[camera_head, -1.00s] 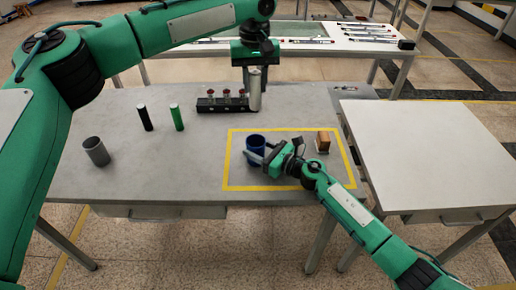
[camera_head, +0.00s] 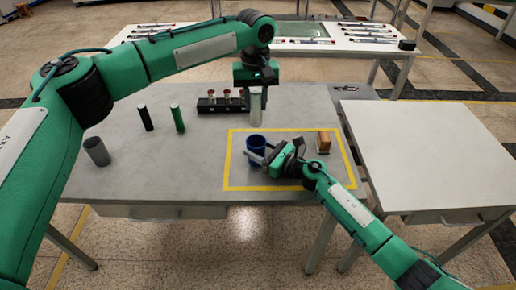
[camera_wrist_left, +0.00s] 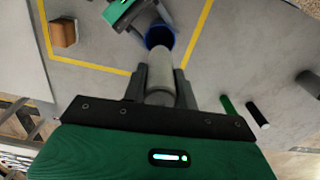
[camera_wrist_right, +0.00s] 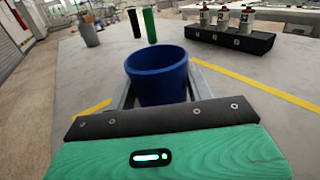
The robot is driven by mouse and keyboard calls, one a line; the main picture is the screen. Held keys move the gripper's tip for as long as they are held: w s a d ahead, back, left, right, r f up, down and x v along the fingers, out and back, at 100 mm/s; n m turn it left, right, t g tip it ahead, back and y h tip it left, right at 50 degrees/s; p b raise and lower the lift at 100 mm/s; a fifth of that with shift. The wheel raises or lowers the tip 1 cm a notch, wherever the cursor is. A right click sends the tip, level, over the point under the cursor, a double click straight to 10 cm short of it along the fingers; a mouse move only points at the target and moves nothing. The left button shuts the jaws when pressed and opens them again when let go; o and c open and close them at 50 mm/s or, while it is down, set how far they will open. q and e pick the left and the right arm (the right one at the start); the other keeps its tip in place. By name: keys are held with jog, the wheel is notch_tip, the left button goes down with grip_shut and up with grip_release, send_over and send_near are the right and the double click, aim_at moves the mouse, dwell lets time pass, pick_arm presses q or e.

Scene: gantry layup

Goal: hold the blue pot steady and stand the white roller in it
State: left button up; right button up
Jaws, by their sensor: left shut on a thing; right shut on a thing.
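The blue pot (camera_head: 255,143) stands upright on the grey table inside the yellow taped outline. My right gripper (camera_head: 270,157) is shut on it from the near right; the right wrist view shows the pot (camera_wrist_right: 158,76) between the fingers. The white roller (camera_head: 256,106) hangs upright from my left gripper (camera_head: 256,88), which is shut on its upper part. In the left wrist view the roller (camera_wrist_left: 160,72) is between the fingers, with the pot (camera_wrist_left: 159,34) just beyond its lower end. The roller is above the pot and apart from it in the head view.
A black rack (camera_head: 221,104) with red-topped items stands behind. A black roller (camera_head: 145,117), a green roller (camera_head: 177,117) and a grey pot (camera_head: 97,151) stand to the left. A brown block (camera_head: 323,142) is right of the blue pot. A bare white table (camera_head: 425,150) adjoins.

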aim_at(256, 91)
pick_arm(q)
jog(key=shift+f, duration=3.55)
jog(key=o, duration=1.2)
jog(key=shift+c, duration=0.2)
notch_tip(256, 91, up, 12)
jog(key=shift+r, duration=0.1)
pick_arm(e)
jog(key=o, duration=1)
jog(key=shift+o, duration=0.2)
